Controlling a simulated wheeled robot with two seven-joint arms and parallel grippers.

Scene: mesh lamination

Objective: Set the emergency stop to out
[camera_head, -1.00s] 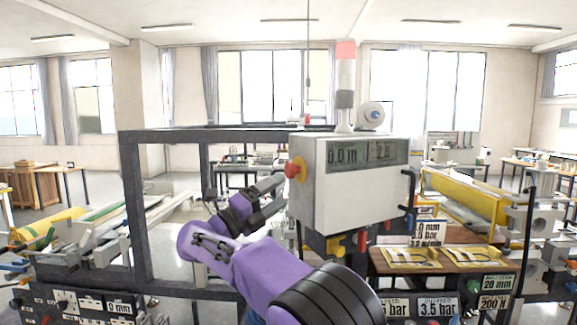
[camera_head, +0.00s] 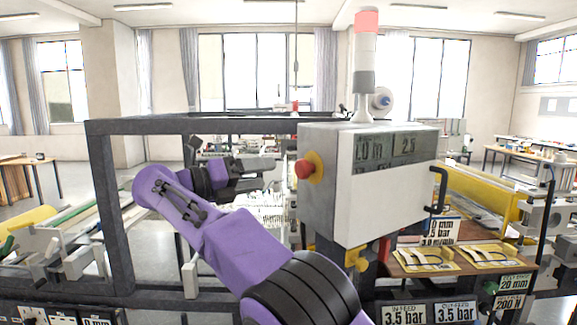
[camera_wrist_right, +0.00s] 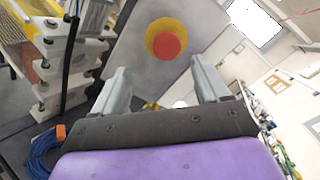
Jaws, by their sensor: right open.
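The emergency stop is a red mushroom button (camera_head: 304,169) on a yellow round base (camera_head: 316,168), on the left side of the grey control box (camera_head: 375,205). In the right wrist view the red button (camera_wrist_right: 166,47) faces the camera, above and between the two finger tips. My right gripper (camera_head: 270,173) is to the left of the button, apart from it. In the right wrist view the right gripper (camera_wrist_right: 157,72) is open and empty. Whether the button is pressed in or out is hard to tell. My left gripper is not in view.
A signal tower with a red top (camera_head: 367,22) stands on the box. A dark machine frame (camera_head: 112,215) rises behind my purple right arm. A wooden board with yellow pieces (camera_head: 430,258) and pressure displays (camera_head: 403,313) are at the lower right.

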